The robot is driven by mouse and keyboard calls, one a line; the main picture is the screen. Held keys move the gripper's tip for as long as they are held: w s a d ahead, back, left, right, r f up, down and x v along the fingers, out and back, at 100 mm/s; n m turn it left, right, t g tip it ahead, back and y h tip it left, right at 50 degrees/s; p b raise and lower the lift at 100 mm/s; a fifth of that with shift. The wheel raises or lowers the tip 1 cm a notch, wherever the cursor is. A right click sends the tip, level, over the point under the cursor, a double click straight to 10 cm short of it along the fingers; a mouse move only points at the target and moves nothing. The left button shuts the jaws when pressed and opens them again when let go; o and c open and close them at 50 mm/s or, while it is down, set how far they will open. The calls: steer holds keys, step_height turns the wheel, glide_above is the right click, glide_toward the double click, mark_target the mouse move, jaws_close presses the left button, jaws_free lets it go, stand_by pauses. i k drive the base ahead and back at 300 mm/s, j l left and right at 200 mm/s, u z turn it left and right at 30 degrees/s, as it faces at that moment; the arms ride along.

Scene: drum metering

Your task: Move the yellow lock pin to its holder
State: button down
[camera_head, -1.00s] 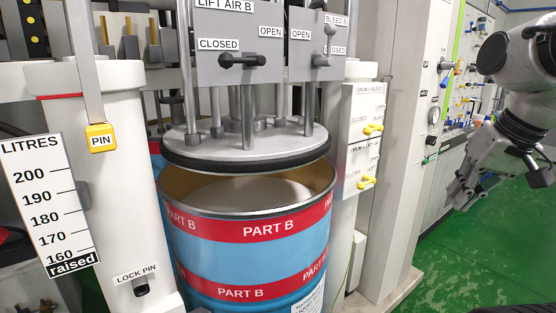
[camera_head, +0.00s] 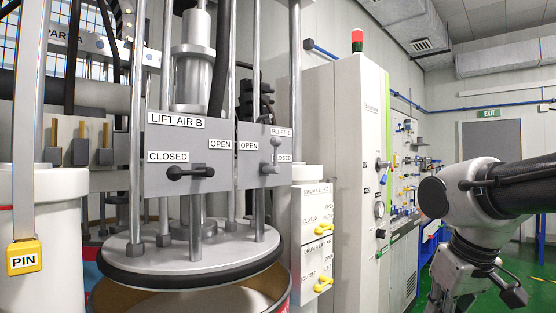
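The yellow lock pin (camera_head: 24,257), labelled PIN, sits at the lower left on the lower end of a grey vertical strip, in front of the white column (camera_head: 62,225). The LOCK PIN holder, seen a second ago low on that column, is outside the picture now. My gripper (camera_head: 478,300) hangs at the lower right, far from the pin and touching nothing visible. Its fingertips are cut off or unclear at the bottom edge, so I cannot tell whether it is open.
An open drum (camera_head: 228,301) stands under a raised round plate (camera_head: 190,262). A tall cabinet (camera_head: 347,130) stands between these and my arm. Green floor (camera_head: 535,270) shows at right.

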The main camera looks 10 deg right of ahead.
mark_target(23, 256)
steer(key=u, duration=1.5)
